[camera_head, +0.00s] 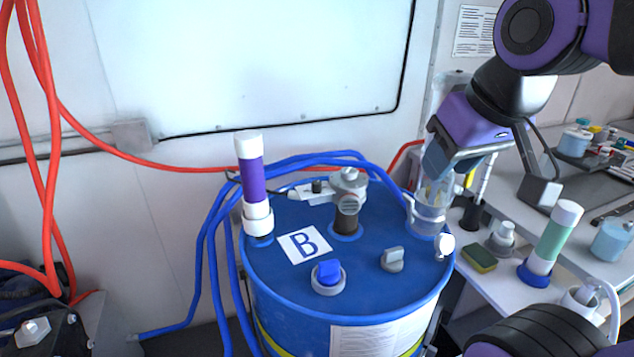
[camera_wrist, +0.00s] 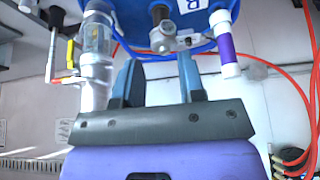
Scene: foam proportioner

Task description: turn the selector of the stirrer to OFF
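A blue drum (camera_head: 375,307) with a "B" label stands in front of me. On its lid are a blue knob (camera_head: 329,272) in a grey collar and a grey knob (camera_head: 392,260). A grey fitting on a dark stem (camera_head: 347,190) stands at the lid's back; it also shows in the wrist view (camera_wrist: 163,37). I cannot tell which is the stirrer's selector; no OFF mark is readable. My gripper (camera_head: 439,170) is above the lid's back right, by a clear cylinder (camera_head: 432,212). In the wrist view its fingers (camera_wrist: 158,80) are apart with nothing between them.
A purple tube with white ends (camera_head: 252,185) stands at the lid's left. Blue hoses (camera_head: 212,250) loop behind and left of the drum. At the right, a bench holds a green and white tube (camera_head: 555,235), a sponge (camera_head: 478,260) and small containers.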

